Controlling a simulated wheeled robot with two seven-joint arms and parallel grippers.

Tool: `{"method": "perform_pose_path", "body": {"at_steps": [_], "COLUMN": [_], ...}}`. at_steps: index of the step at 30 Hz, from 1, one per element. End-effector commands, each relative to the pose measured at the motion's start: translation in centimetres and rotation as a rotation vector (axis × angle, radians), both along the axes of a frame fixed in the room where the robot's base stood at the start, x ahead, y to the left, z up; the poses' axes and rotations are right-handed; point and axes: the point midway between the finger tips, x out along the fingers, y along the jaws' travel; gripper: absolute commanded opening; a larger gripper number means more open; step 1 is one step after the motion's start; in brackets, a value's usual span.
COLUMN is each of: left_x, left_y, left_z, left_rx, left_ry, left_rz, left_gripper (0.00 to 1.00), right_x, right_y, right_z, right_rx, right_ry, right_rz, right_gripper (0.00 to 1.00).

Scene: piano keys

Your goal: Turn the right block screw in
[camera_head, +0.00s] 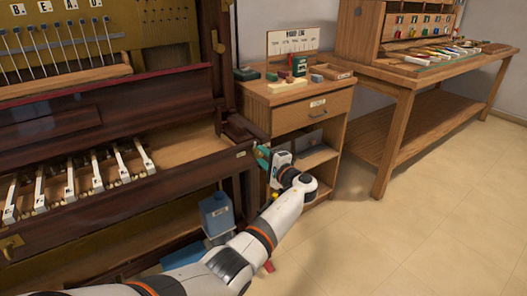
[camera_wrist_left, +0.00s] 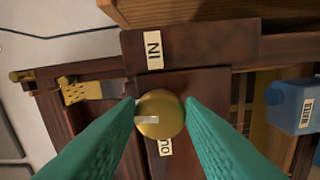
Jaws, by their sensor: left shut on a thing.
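The right block (camera_head: 240,130) is dark wood at the right end of the piano's key bed. In the left wrist view the block (camera_wrist_left: 205,92) bears an IN label (camera_wrist_left: 153,50) and a partly covered OUT label (camera_wrist_left: 166,146). The round brass screw (camera_wrist_left: 167,105) sits between these labels, with a pale mark on its face pointing left. My left gripper (camera_head: 262,157) is at the block's right end. Its green fingers (camera_wrist_left: 160,104) are shut on the screw, one on each side. The screw is hidden in the head view. My right gripper is not in view.
A wooden cabinet (camera_head: 310,110) with tools on top stands right beside my left gripper. A blue container (camera_head: 216,213) is below the key bed. White keys (camera_head: 95,172) are at the left. The floor (camera_head: 400,215) at the right is clear.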

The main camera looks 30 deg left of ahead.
Motion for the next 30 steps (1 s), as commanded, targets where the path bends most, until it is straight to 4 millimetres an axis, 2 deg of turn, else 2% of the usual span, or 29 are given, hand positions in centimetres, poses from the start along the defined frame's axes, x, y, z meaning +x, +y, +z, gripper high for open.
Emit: {"method": "perform_pose_path", "body": {"at_steps": [5, 14, 21, 30], "left_x": [0.0, -0.1, -0.1, -0.2], "left_y": [-0.1, 0.0, 0.0, 0.0], "left_z": [0.2, 0.0, -0.1, -0.2], "left_rx": [0.064, 0.172, 0.26, 0.368], "left_ry": [0.16, 0.422, 0.633, 0.897], "left_rz": [-0.001, -0.002, 0.0, 0.0], "left_gripper": [0.12, 0.12, 0.12, 0.12], "right_x": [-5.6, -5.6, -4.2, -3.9], "right_y": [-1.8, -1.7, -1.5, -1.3], "right_z": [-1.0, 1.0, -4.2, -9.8], "right_rx": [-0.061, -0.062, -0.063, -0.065], "right_ry": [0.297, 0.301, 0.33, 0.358], "right_rz": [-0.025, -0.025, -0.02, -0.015], "right_gripper": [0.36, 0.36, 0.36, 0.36]}}
